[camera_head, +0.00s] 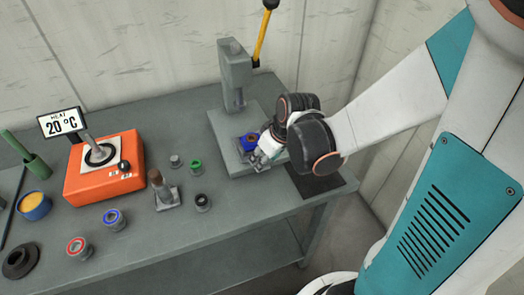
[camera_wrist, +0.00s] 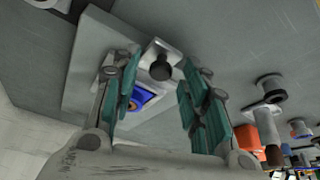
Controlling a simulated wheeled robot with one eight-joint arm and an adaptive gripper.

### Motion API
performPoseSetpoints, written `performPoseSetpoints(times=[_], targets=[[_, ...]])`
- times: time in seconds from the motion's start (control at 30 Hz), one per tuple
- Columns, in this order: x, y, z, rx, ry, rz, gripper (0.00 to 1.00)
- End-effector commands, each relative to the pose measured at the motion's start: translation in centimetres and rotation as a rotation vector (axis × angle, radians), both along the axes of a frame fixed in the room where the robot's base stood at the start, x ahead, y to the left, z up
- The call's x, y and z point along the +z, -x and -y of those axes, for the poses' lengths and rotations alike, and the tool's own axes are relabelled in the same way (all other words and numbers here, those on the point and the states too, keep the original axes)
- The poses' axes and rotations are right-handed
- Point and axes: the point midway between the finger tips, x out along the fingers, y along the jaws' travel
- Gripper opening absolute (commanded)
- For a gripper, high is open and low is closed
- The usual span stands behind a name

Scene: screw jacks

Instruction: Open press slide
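The grey press (camera_head: 236,75) stands at the back right of the table on a flat base plate (camera_head: 222,130). A slide with a blue ring-shaped part (camera_head: 249,142) that has an orange centre sits on this base; the blue part also shows in the wrist view (camera_wrist: 143,97). A dark round knob (camera_wrist: 160,70) stands on a light grey block at the slide's end. My gripper (camera_head: 262,158) is at the slide's front end. In the wrist view my gripper (camera_wrist: 165,95) is open, with teal fingers on either side of the knob and no clear contact. My wrist hides part of the base.
An orange heater (camera_head: 104,180) with a 20 °C sign (camera_head: 62,122) stands at the left. Several small ringed parts and a screw-jack-like piece (camera_head: 166,193) stand on the table (camera_head: 240,215) left of the press. The yellow press lever (camera_head: 262,38) rises behind. The table's front middle is clear.

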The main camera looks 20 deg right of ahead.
Motion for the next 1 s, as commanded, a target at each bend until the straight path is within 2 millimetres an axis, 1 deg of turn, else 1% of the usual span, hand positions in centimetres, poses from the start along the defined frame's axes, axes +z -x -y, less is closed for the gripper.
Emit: performPoseSetpoints(times=[0.17, 0.27, 0.7, 0.83, 1.0], targets=[[0.2, 0.1, 0.0, 0.000, 0.000, 0.000, 0.41], [0.7, 0.2, 0.1, 0.000, 0.000, 0.000, 0.41], [5.2, 2.2, 0.8, -0.001, 0.000, 0.000, 0.41], [6.2, 2.6, 1.0, 0.000, 0.000, 0.000, 0.41], [6.8, 2.8, 1.1, 0.000, 0.000, 0.000, 0.41]])
